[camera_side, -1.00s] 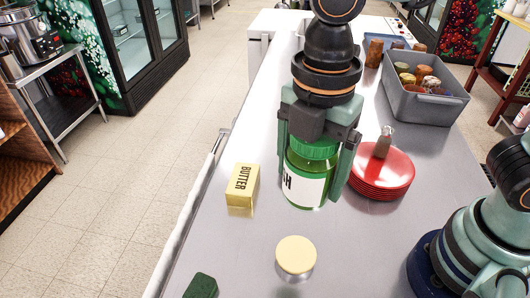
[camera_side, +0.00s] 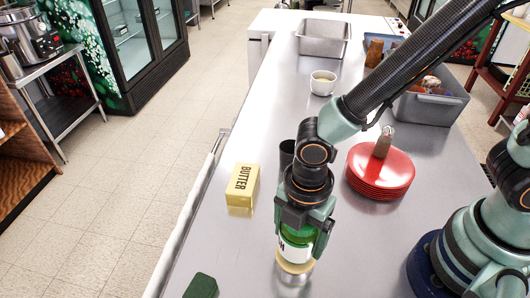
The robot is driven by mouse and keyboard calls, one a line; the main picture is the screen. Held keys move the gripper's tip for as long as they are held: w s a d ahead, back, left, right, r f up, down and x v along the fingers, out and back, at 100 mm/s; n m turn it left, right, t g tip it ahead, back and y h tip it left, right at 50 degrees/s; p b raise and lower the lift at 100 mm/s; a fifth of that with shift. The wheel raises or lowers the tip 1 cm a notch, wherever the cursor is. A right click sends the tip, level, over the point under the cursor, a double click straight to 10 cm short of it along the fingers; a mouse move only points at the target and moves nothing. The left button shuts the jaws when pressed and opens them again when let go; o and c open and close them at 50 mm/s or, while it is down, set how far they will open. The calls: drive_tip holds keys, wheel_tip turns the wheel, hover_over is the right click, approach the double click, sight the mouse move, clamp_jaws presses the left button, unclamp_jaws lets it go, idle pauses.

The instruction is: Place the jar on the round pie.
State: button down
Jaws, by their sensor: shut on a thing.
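The green jar (camera_side: 297,249) has a white label and is held upright between the fingers of my gripper (camera_side: 304,238). My gripper is shut on the jar and points down.
A butter box (camera_side: 243,186) stands left of my gripper and a dark green block (camera_side: 201,286) lies at front left. A red plate stack (camera_side: 380,172) with a shaker (camera_side: 383,142) is at right. A dark cup (camera_side: 287,154), white bowl (camera_side: 323,83) and grey bin (camera_side: 430,106) are farther back.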

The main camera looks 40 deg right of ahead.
drive_tip(key=shift+f, duration=0.45)
drive_tip(key=shift+f, duration=0.1)
unclamp_jaws()
wheel_tip(320, 180, up, 12)
drive_tip(key=shift+f, duration=0.15)
drive_tip(key=shift+w+d+r, duration=0.1)
drive_tip(key=shift+r, duration=0.15)
drive_tip(key=w+d+r+m+t, duration=0.2)
drive_tip(key=w+d+r+m, duration=0.1)
drive_tip(key=d+m, duration=0.7)
drive_tip(key=w+d+r+m+t, duration=0.3)
drive_tip(key=d+r+m, duration=0.2)
drive_tip(key=d+m, duration=0.6)
drive_tip(key=shift+w+d+m+t, duration=0.2)
drive_tip(key=shift+d+m+t, duration=0.1)
drive_tip(key=shift+d, duration=0.1)
